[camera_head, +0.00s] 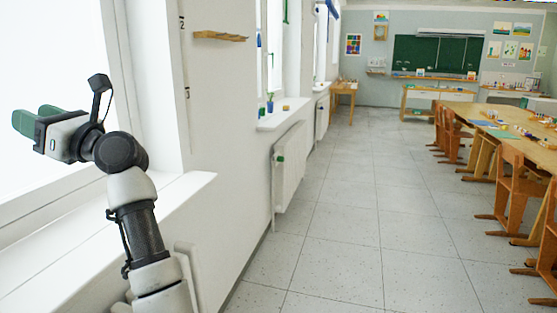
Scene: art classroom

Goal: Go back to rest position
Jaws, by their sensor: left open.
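My left gripper (36,122) is raised at the left of the head view, in front of the bright window and above the white window sill (110,222). Its green-tipped fingers point left, away from the room. It is open, and nothing shows between the fingers. My left arm comes up from the bottom left and bends at the wrist. My right gripper is not in the picture.
A white wall with a radiator (290,167) and a small wooden shelf (220,36) runs along the left. A tiled floor aisle (345,215) lies clear ahead. Wooden chairs (512,188) and long tables (490,118) stand at the right. A green chalkboard (435,55) hangs at the back.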

